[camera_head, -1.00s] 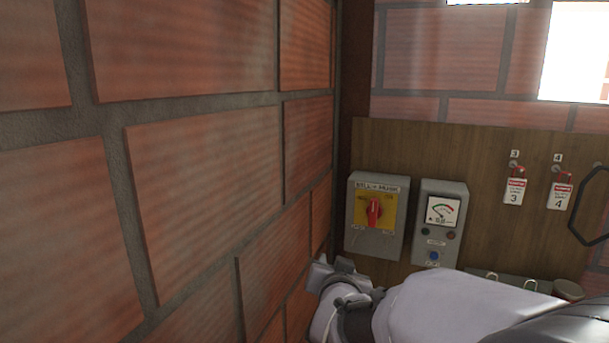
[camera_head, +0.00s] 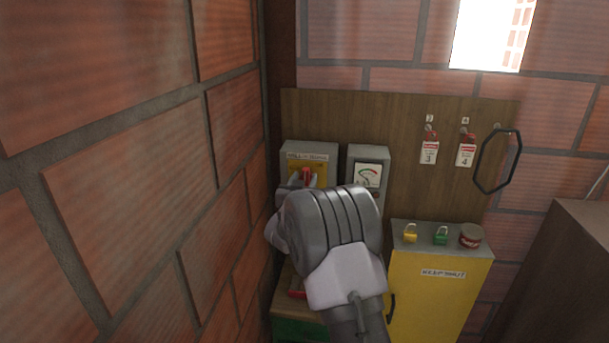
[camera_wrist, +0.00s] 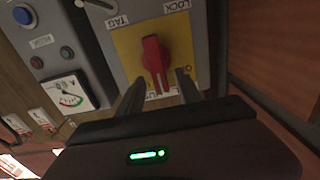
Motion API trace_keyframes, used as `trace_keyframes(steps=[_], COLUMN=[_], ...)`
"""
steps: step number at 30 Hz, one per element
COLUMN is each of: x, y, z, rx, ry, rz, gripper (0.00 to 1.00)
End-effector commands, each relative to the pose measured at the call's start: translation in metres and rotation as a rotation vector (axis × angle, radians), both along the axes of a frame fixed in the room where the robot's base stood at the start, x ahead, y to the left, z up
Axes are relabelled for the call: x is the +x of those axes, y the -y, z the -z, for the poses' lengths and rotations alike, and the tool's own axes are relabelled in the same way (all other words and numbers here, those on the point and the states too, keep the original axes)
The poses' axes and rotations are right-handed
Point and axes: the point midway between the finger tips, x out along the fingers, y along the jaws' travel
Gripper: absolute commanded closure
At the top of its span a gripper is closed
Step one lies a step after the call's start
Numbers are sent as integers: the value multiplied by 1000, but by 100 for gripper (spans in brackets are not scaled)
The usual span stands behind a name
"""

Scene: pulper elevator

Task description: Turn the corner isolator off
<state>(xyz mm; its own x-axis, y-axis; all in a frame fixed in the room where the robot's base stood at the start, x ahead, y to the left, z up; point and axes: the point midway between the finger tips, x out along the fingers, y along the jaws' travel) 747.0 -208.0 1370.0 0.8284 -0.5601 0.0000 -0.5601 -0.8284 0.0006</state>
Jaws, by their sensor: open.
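The corner isolator is a grey box (camera_head: 322,152) with a yellow plate and a red rotary handle (camera_head: 306,174), on the wooden board by the brick corner. My arm and wrist hide its lower part in the head view. In the wrist view, the picture is turned over, and the red handle (camera_wrist: 155,62) stands nearly upright on the yellow plate (camera_wrist: 181,40). My gripper (camera_wrist: 160,78) is open, with one finger on each side of the handle's lower end. Gaps show on both sides; I cannot tell how deep the fingers reach.
A grey meter box (camera_head: 368,172) stands close beside the isolator. The brick wall (camera_head: 130,190) is close on the left. A yellow cabinet (camera_head: 430,305) with padlocks on top stands to the right. Tags hang on the board above.

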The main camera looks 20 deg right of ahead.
Motion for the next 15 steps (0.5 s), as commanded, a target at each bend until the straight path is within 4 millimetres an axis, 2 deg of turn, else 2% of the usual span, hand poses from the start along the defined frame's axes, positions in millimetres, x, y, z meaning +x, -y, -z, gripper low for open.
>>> trace_keyframes(steps=[4, 11, 12, 15], x=[8, 10, 9, 9], y=[6, 6, 6, 6], z=[0, 0, 0, 0], rx=[0, 1, 1, 1], ry=[0, 1, 1, 1], rz=[0, -1, -1, -1], gripper=[58, 58, 60, 80])
